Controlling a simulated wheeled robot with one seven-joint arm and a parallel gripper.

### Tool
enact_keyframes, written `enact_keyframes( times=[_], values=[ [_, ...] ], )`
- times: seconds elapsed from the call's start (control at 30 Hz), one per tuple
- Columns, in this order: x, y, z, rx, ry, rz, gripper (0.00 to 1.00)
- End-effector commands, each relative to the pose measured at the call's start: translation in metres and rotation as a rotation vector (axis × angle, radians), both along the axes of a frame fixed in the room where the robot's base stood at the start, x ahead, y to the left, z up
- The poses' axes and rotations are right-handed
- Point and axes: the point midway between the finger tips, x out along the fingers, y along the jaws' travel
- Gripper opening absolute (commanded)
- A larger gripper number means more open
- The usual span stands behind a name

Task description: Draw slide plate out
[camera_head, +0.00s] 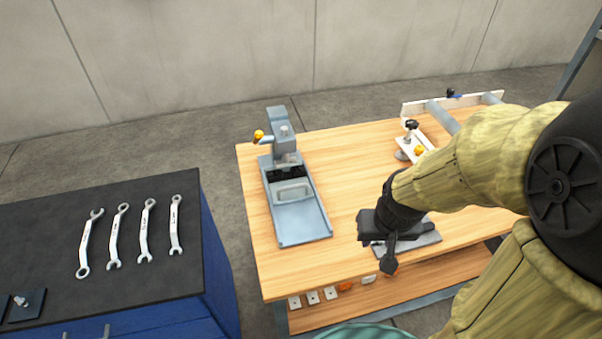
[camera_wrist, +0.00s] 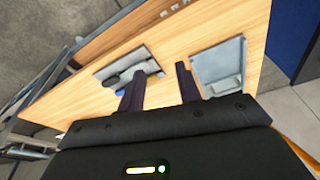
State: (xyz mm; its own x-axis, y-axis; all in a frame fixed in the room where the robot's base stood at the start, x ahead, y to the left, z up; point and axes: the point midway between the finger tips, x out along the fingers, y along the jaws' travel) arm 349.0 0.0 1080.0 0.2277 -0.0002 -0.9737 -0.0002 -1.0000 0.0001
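A grey metal fixture (camera_head: 279,130) with a shallow tray stands on the left part of the wooden workbench. A pale plate with a raised handle (camera_head: 291,192) lies in the tray, and looks like the slide plate. The tray's open end (camera_head: 303,222) faces the bench's front edge; its end also shows in the wrist view (camera_wrist: 220,66). My gripper (camera_head: 376,243) hangs over the bench to the right of the tray, apart from it. In the wrist view its two fingers (camera_wrist: 159,68) are spread with nothing between them.
A yellow-knobbed lever (camera_head: 260,136) sticks out left of the fixture. A grey flat piece (camera_head: 415,236) lies beneath my gripper. A clamp (camera_head: 410,140) and rollers stand at the back right. A blue cabinet (camera_head: 217,260) with several wrenches stands left, across a gap.

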Motion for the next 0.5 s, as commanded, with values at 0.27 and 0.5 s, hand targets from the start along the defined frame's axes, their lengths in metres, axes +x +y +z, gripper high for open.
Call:
enact_keyframes(
  times=[0.27,0.5],
  values=[
    [0.0,0.0,0.0,0.0,0.0,0.0,0.34],
    [0.017,0.003,0.006,0.027,0.01,-0.067,0.34]
  ],
)
